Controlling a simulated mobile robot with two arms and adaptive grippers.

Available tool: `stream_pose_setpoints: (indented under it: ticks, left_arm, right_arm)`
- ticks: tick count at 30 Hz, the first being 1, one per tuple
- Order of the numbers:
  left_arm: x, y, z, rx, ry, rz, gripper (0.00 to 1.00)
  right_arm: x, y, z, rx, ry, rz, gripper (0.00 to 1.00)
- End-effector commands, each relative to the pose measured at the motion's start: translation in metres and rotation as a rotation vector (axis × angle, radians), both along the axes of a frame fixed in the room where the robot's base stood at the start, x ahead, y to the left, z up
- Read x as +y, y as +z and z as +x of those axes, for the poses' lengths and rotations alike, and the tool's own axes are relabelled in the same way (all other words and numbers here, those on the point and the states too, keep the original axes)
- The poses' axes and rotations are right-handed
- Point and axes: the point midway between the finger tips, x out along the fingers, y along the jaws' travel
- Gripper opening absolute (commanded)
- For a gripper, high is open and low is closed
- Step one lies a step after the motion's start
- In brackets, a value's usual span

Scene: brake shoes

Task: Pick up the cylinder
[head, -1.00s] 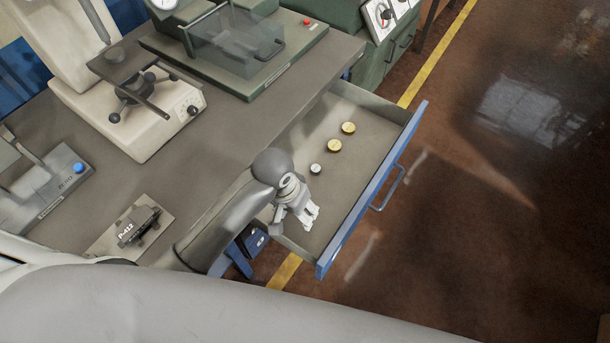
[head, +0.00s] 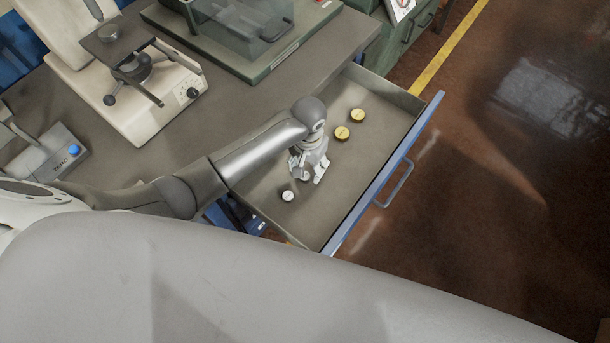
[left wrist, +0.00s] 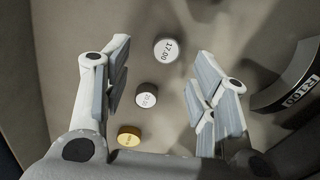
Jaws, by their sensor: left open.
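Several short round cylinders lie in a row in the open drawer (head: 270,215). In the head view two brass ones (head: 357,115) (head: 342,132) lie toward the back, and a silver one (head: 288,196) lies toward the near left. In the left wrist view a silver cylinder marked 17.00 (left wrist: 166,50), a smaller silver one (left wrist: 147,95) and a brass one (left wrist: 129,136) show between the fingers. My left gripper (head: 318,172) is open above the drawer and hides part of the row in the head view. It also shows in the left wrist view (left wrist: 158,78), empty. My right gripper is not in view.
The drawer's blue front (head: 390,175) and its raised walls border the space around my left gripper. The grey bench top (head: 215,120) carries a cream instrument (head: 150,95) and a green-based machine (head: 250,40). The floor at right is clear.

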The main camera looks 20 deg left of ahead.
Motion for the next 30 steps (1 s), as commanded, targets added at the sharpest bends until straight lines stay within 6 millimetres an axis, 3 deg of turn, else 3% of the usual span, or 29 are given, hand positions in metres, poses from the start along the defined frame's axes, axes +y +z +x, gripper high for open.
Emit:
stream_pose_setpoints:
  ticks: [9,17,30]
  left_arm:
    - [0.007,-0.043,-0.003,0.003,0.000,0.002,0.53]
    - [0.007,-0.046,-0.003,0.001,0.000,0.001,0.53]
    - [0.007,-0.045,-0.003,0.000,0.000,0.001,0.01]
  right_arm:
    - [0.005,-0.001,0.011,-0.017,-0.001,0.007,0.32]
    - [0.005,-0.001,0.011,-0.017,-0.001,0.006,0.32]
    - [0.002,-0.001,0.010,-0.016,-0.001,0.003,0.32]
